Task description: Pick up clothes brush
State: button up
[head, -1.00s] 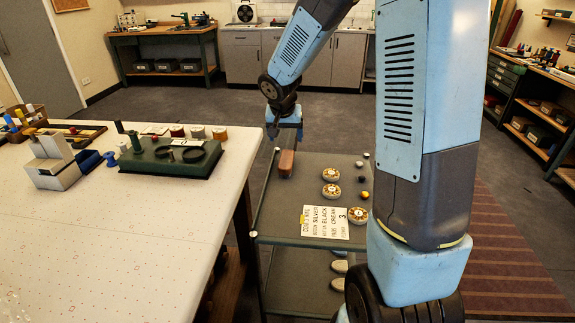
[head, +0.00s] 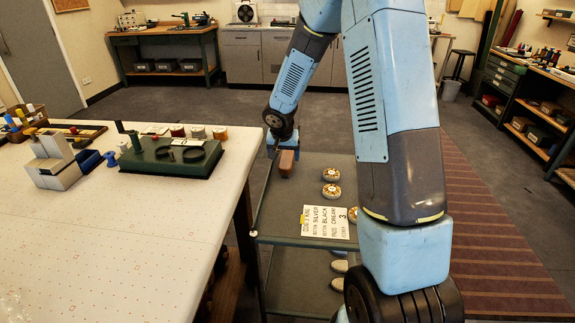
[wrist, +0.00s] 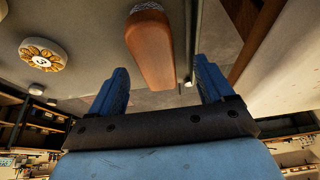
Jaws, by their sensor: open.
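The clothes brush (head: 287,165), a brown wooden block, sits on the dark top of the trolley (head: 262,215), near its far left corner. In the wrist view the brush (wrist: 152,52) lies lengthwise, with a pale patterned mark at its upper end. Its lower end reaches between the lines of my two blue fingers. My gripper (head: 283,149) is open and empty at the far side of the brush, low over the trolley; the brush partly hides it. In the wrist view my gripper (wrist: 162,70) has a finger to each side of the brush, with visible gaps.
A lettered card (head: 325,222) lies at the trolley's front. My arm hides the trolley's right side.

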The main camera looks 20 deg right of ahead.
aim_at(286, 159)
jog(key=shift+d+x, duration=0.15)
jog(key=shift+x, duration=1.2)
jog(key=shift+d+x, duration=0.15)
jog(key=shift+x, duration=1.15)
jog(key=c, duration=1.1)
jog(key=shift+r, duration=0.1)
